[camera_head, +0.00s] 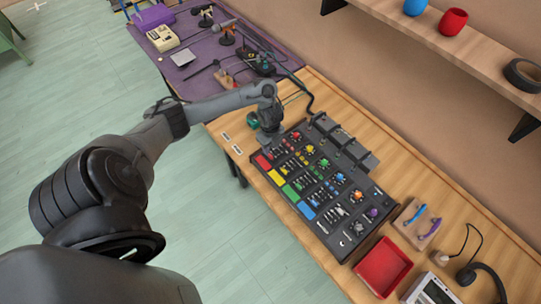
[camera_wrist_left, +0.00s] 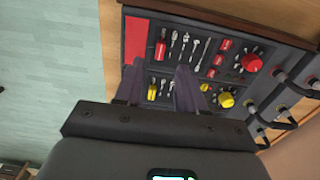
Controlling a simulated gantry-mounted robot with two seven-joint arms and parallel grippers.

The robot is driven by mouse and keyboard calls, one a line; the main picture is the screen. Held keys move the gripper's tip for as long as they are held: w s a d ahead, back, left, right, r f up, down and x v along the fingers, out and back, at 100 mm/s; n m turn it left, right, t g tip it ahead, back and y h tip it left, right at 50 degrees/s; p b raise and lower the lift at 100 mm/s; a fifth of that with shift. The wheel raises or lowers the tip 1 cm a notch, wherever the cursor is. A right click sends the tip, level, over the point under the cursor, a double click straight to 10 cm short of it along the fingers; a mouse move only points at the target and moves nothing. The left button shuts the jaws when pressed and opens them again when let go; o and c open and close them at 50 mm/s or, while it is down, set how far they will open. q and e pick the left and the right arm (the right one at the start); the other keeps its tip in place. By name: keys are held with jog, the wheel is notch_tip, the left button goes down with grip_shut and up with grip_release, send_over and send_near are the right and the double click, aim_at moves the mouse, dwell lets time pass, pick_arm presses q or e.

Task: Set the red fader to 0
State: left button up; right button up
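The mixer panel (camera_head: 345,240) lies on the wooden table, with red, yellow, green and blue label strips along its near-left edge. In the left wrist view, the red fader (camera_wrist_left: 160,49) is a small red cap in the row beside the red label (camera_wrist_left: 137,40). The yellow fader (camera_wrist_left: 152,92) sits one row closer. My left gripper (camera_wrist_left: 160,68) is open, its two fingers apart and pointing at the panel near the red and yellow rows. Nothing shows held between them. In the head view, the left gripper (camera_head: 269,142) is over the red end and partly hides it. My right gripper is out of view.
A red knob (camera_wrist_left: 251,63), a yellow knob (camera_wrist_left: 226,99) and several plugged cables stand on the panel's far side. A red tray (camera_head: 383,267) and a wooden block with blue and purple items lie to the right. A shelf (camera_head: 470,45) overhangs the table's back.

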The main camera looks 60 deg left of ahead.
aim_at(270, 155)
pick_arm(q)
jog(key=shift+f, duration=2.85)
jog(key=shift+c, duration=0.3)
grip_shut()
